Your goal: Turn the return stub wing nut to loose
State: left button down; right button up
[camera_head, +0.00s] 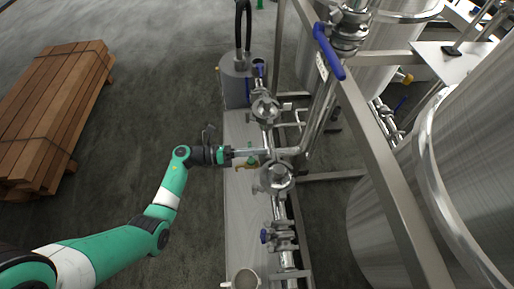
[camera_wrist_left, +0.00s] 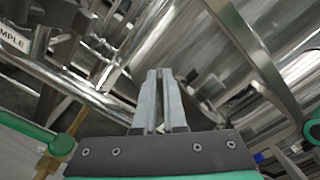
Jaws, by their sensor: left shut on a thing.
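My left gripper (camera_head: 262,153) reaches in from the left, level with the pipe line, its fingertips at a pipe joint just above a round steel clamp fitting (camera_head: 277,177). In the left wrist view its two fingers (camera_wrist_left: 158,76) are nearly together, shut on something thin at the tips. I take this to be the return stub wing nut, which is mostly hidden by the fingers; its turned angle cannot be told. A second clamp fitting (camera_head: 265,108) sits higher on the same line. My right gripper is not in view.
A blue-handled valve (camera_head: 328,50) stands at upper right, beside a steel frame post (camera_head: 385,165) and large tanks (camera_head: 470,130). A brass-coloured valve with a green part (camera_head: 246,163) lies just below my gripper. A wood stack (camera_head: 50,110) is at left; the floor between is clear.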

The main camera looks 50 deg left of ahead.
pick_arm(q)
jog(key=shift+w+a+f+n+p, duration=0.1)
jog(key=shift+f+n+p, duration=0.3)
jog(key=shift+n, duration=1.05)
jog(key=shift+w+a+f+n+p, duration=0.15)
jog(key=shift+n+p, duration=0.3)
jog(key=shift+n, duration=1.05)
jog(key=shift+s+a+f+n+p, duration=0.1)
jog(key=shift+f+n+p, duration=0.3)
jog(key=shift+n, duration=1.05)
jog(key=shift+r, duration=0.1)
jog(key=c, duration=1.3)
grip_release()
jog(key=shift+o, duration=0.2)
jog(key=p+v, duration=0.1)
jog(key=v, duration=1)
jog(key=shift+s, duration=0.25)
